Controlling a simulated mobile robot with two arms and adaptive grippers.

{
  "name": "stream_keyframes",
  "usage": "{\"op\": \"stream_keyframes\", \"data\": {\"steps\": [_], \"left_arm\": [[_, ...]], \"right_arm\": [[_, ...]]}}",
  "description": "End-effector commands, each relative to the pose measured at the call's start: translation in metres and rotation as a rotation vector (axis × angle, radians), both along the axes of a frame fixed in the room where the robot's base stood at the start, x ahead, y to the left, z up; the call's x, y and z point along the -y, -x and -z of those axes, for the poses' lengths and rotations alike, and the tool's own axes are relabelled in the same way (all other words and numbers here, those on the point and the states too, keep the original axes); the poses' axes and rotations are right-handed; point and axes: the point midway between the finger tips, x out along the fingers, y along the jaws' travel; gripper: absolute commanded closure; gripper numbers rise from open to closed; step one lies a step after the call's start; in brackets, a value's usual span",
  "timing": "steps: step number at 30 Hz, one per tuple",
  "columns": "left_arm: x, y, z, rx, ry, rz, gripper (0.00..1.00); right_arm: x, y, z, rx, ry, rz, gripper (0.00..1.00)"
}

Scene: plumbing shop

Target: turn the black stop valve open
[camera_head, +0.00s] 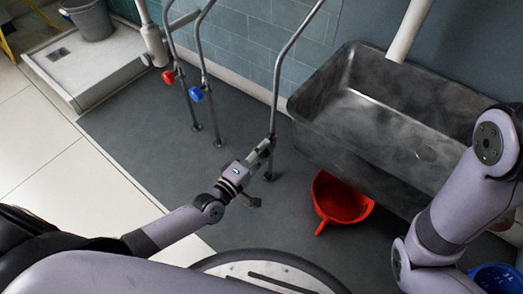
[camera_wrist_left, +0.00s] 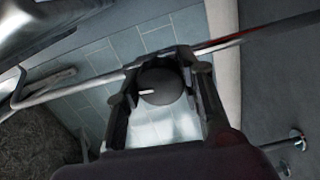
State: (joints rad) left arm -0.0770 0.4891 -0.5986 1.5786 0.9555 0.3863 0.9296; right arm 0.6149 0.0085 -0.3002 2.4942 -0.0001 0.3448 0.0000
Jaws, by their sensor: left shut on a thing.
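The black stop valve's round knob (camera_wrist_left: 163,84) sits between the two fingers of my left gripper in the left wrist view. A short white mark on the knob points left in that picture, roughly along the pipe. My left gripper (camera_wrist_left: 160,62) is shut on the knob. In the head view my left gripper (camera_head: 263,148) is at the third standing pipe (camera_head: 285,60), left of the sink, and hides the knob there. My right arm shows at the right of the head view, but its gripper is not in view.
A red valve knob (camera_head: 168,77) and a blue one (camera_head: 196,94) are on pipes to the left. A metal sink (camera_head: 335,130) is at the right, with a red bowl-like vessel (camera_head: 340,200) below it. A blue bucket (camera_head: 497,279) stands at lower right. Grey floor lies open at left.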

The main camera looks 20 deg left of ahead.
Motion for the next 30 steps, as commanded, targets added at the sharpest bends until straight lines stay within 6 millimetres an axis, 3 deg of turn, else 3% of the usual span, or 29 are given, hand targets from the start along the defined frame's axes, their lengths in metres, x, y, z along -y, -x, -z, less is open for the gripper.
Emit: {"op": "stream_keyframes", "data": {"steps": [13,14,23,30], "left_arm": [[-0.0011,0.0005,0.0018,-0.007,0.008,0.0,0.93],[-0.0011,0.0005,0.0018,-0.007,0.007,0.0,0.64],[-0.0005,0.0002,0.0009,-0.005,0.008,0.0,0.44],[-0.0002,0.0001,0.0004,-0.004,0.008,0.0,0.44]], "right_arm": [[0.0,0.001,-0.0004,0.005,0.0,-0.001,0.64],[0.0,0.001,-0.0004,0.005,0.0,-0.001,0.64],[-0.0003,0.0,-0.0005,0.004,0.0,0.0,0.64],[-0.0001,0.0,-0.0006,0.004,0.0,0.001,0.64]]}}
